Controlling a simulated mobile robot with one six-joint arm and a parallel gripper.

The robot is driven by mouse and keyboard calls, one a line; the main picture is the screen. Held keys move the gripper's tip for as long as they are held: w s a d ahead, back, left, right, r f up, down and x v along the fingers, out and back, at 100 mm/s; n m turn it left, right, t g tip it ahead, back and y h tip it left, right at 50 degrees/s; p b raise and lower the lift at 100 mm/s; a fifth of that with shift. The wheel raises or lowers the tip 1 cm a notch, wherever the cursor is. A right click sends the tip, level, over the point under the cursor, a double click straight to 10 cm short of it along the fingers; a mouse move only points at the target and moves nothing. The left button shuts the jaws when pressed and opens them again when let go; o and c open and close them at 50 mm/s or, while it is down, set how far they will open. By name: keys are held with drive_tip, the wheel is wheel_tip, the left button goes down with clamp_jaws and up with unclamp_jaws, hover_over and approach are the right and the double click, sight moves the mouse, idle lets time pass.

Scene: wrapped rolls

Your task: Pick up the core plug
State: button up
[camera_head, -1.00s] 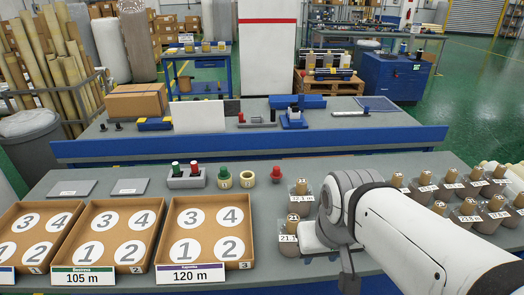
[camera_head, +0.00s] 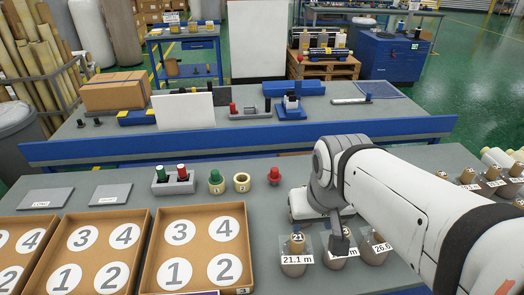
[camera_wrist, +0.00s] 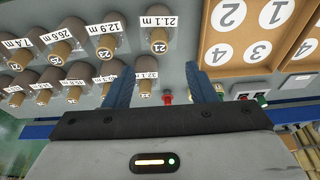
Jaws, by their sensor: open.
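A red knobbed plug (camera_head: 274,176), which I take for the core plug, stands alone on the grey table. It shows small between my fingers near the palm in the wrist view (camera_wrist: 167,97). A green plug (camera_head: 216,181) stands to its left by a tan core ring (camera_head: 242,182). A grey holder (camera_head: 173,184) holds a green and a red plug. My gripper (camera_wrist: 162,75) is open and empty, with its two blue fingers apart.
Wrapped rolls with length labels, such as 21.1 m (camera_head: 295,258), stand close by my gripper and farther right (camera_head: 492,176). Cardboard trays with numbered circles (camera_head: 150,262) lie at left. A blue-edged bench (camera_head: 240,144) stands behind. Table between trays and rolls is clear.

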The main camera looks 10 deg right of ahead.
drive_tip(key=w+r+m, duration=0.1)
drive_tip(key=w, duration=0.3)
drive_tip(key=w+r+m, duration=0.1)
drive_tip(key=w, duration=0.4)
drive_tip(key=w+g, duration=0.1)
drive_tip(key=w, duration=0.3)
drive_tip(key=shift+w+d+r+m+p, duration=0.2)
drive_tip(key=shift+r+m+p, duration=0.1)
drive_tip(key=shift+r+m, duration=0.1)
drive_tip(key=m+g+p, duration=0.2)
drive_tip(key=m, duration=0.6)
hover_over(275, 169)
drive_tip(key=f, duration=2)
drive_tip(key=shift+a, duration=0.25)
wheel_tip(275, 169, down, 8)
drive_tip(key=shift+d+f+p, duration=0.1)
drive_tip(key=shift+d+p, duration=0.05)
drive_tip(key=shift+p, duration=1)
drive_tip(key=c, duration=1)
